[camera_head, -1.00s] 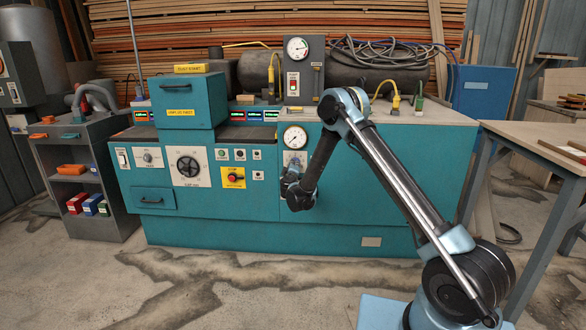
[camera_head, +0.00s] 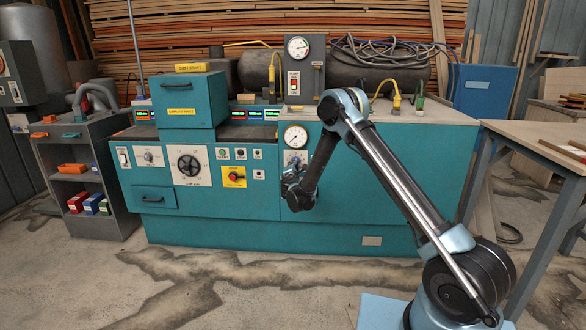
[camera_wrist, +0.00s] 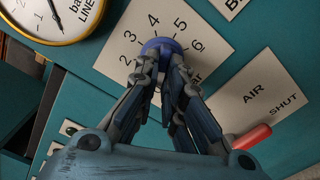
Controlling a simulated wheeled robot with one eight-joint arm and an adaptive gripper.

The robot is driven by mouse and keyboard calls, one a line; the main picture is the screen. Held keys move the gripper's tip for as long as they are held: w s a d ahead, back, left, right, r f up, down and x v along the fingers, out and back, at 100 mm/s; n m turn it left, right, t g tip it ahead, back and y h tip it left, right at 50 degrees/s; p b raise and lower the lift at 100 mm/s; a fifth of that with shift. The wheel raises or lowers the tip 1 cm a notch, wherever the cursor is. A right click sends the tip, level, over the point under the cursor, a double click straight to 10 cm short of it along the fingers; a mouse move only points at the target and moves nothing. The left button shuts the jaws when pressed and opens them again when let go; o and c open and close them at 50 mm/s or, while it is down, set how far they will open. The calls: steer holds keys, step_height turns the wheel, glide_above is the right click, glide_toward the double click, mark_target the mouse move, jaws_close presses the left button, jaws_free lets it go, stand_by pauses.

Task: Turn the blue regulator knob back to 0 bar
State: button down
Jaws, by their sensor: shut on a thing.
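The blue regulator knob (camera_wrist: 163,46) is in the upper middle of the wrist view, on a pale dial plate (camera_wrist: 207,44) with numbers from 2 to 6 visible around it. My gripper (camera_wrist: 160,72) is shut on the knob, with one finger on each side. The fingers and palm cover the lower part of the dial, so I cannot read the knob's setting. A round LINE gauge (camera_wrist: 68,18) is partly in view at upper left. In the head view my gripper (camera_head: 293,190) is at the teal cabinet's front, below the white gauge (camera_head: 295,137); the knob is not discernible there.
A red handle (camera_wrist: 251,137) sits close right of my gripper, by an AIR SHUT plate (camera_wrist: 262,96). The teal cabinet (camera_head: 385,185) fills the middle of the head view. A wooden-topped table (camera_head: 540,145) stands at right. The floor in front is clear.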

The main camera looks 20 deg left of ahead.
steer(key=shift+s+f+n, duration=0.1)
steer(key=shift+n, duration=0.6)
steer(key=c, duration=1.7)
jaws_free()
steer(key=v, duration=1.1)
steer(key=shift+s, duration=0.4)
steer(key=shift+f, duration=0.1)
